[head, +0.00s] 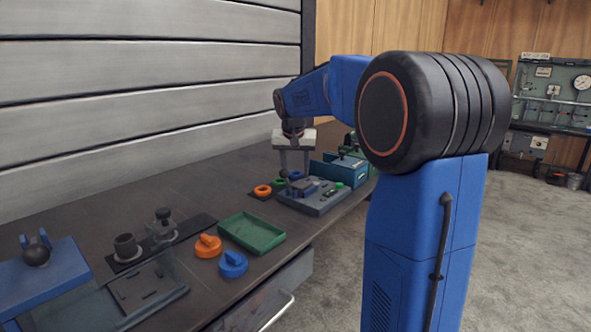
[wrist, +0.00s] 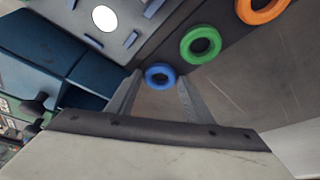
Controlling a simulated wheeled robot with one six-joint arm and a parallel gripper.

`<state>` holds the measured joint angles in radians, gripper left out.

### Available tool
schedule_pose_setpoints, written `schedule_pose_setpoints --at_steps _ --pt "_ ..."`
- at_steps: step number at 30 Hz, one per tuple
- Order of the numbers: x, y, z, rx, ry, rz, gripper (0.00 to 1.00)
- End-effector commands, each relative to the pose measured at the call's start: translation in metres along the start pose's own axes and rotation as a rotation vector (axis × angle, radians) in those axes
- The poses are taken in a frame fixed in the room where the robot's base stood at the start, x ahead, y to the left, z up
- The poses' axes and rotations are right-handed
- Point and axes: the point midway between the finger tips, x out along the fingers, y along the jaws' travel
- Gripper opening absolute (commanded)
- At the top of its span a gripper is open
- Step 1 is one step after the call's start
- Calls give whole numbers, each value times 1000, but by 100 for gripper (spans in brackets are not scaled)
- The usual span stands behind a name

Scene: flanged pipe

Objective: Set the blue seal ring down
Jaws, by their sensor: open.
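The blue seal ring (wrist: 159,75) lies flat, apparently at the end of a dark strip on the bench, in line with a green ring (wrist: 200,45) and an orange ring (wrist: 262,8). My gripper (wrist: 160,84) is open, its two fingers apart on either side of the blue ring in the wrist view. I see a gap between ring and fingers, though their exact height above the bench is unclear. In the head view my gripper (head: 294,168) points down over the bench, with the blue ring (head: 295,175) small and partly hidden near the fingers.
A grey fixture plate (head: 315,200) stands close beside the rings, with a blue bin (head: 345,172) behind it. A green tray (head: 252,234), orange (head: 208,246) and blue (head: 233,264) knobbed caps are nearer. Bare bench shows on the rings' other side.

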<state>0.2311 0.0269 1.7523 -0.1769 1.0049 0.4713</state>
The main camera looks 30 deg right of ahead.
Motion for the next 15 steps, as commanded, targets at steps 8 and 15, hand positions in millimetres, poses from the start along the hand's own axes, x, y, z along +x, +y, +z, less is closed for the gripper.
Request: schedule_pose_setpoints --at_steps 8,15 --pt "-31 0 -1 0 3 -2 47" --pt "-78 0 -1 -1 3 -2 47"
